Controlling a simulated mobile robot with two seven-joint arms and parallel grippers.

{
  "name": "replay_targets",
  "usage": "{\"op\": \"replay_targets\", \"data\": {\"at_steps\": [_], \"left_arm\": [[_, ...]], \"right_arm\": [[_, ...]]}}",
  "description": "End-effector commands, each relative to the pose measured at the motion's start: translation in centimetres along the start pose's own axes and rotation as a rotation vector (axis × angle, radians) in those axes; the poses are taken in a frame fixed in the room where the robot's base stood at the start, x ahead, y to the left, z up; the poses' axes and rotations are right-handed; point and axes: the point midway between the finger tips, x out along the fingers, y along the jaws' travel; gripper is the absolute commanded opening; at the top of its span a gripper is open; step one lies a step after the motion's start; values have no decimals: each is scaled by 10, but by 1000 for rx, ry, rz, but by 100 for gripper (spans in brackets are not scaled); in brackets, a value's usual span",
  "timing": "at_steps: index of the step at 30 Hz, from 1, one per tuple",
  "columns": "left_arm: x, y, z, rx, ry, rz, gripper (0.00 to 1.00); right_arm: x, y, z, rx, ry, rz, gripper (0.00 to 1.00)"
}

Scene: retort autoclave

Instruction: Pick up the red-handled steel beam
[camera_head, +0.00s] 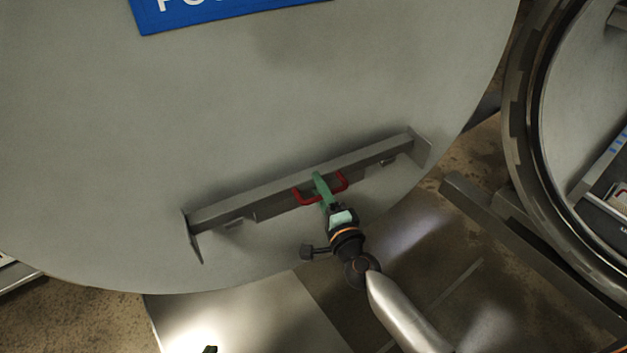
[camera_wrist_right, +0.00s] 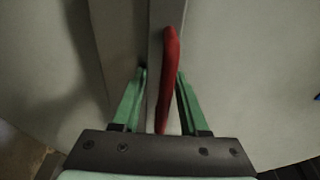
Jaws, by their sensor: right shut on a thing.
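The steel beam (camera_head: 255,190) is a long grey bar with end plates, tilted up to the right across the lower part of a large grey round door in the head view. Its red handle (camera_head: 302,197) is at mid-length and also shows in the right wrist view (camera_wrist_right: 168,75). My right gripper (camera_head: 321,184) is shut on the beam at the handle, its green fingers on either side in the wrist view. I cannot tell whether the beam touches the door. A small dark and green tip, likely my left gripper (camera_head: 210,349), barely shows at the bottom edge; its jaws are unclear.
The grey round door (camera_head: 240,90) with a blue sign (camera_head: 225,10) fills the upper left. An open round vessel rim (camera_head: 530,130) stands at the right. A light plate (camera_head: 240,320) lies below on the brown floor (camera_head: 75,315).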

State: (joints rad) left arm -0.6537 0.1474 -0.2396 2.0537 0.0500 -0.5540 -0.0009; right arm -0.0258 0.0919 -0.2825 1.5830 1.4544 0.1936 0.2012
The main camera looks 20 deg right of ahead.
Motion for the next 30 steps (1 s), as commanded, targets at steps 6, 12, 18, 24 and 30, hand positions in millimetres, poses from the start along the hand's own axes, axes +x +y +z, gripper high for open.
{"op": "replay_targets", "data": {"at_steps": [6, 12, 18, 24, 30], "left_arm": [[0, 0, 0, 0, 0, 0, 0], [0, 0, 0, 0, 0, 1, 0], [0, 0, -1, 0, 1, 1, 0], [-1, 0, -2, 0, 3, 1, 0], [-4, 1, -6, 0, 4, 1, 0]], "right_arm": [[0, 0, 0, -1, 0, 1, 0], [0, 0, 0, -1, 0, 1, 0], [1, -6, 0, -1, 1, -11, 0], [1, -5, 0, 0, 2, -10, 0], [2, -10, 0, -1, 2, -10, 0]]}}
